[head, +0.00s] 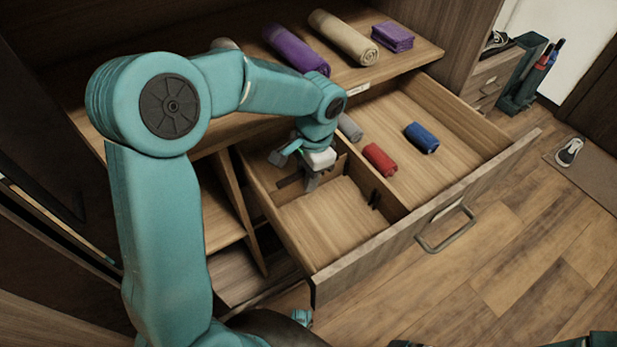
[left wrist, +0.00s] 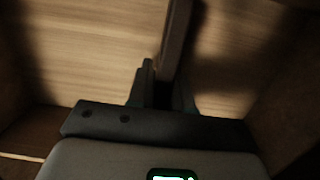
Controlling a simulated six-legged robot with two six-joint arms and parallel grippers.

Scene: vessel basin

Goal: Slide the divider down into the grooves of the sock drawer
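The sock drawer (head: 365,251) is pulled open below a shelf. A lengthwise wall (head: 393,206) splits it, and dark groove strips (head: 375,199) show on that wall. The wooden divider (head: 291,192) lies crosswise in the left compartment, behind the groove strips in the picture. My left gripper (head: 308,178) reaches down from above with its fingers at the divider. In the left wrist view the divider (left wrist: 177,40) runs up between the fingers, which look closed on it. That view is dark, and the divider's lower edge and seating are hidden. My right gripper is not visible.
A red roll (head: 379,159), a blue roll (head: 421,138) and a grey roll (head: 349,127) lie in the right compartment. Rolled towels, including a purple one (head: 295,49), lie on the shelf above. The left compartment's front floor (head: 325,225) is bare.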

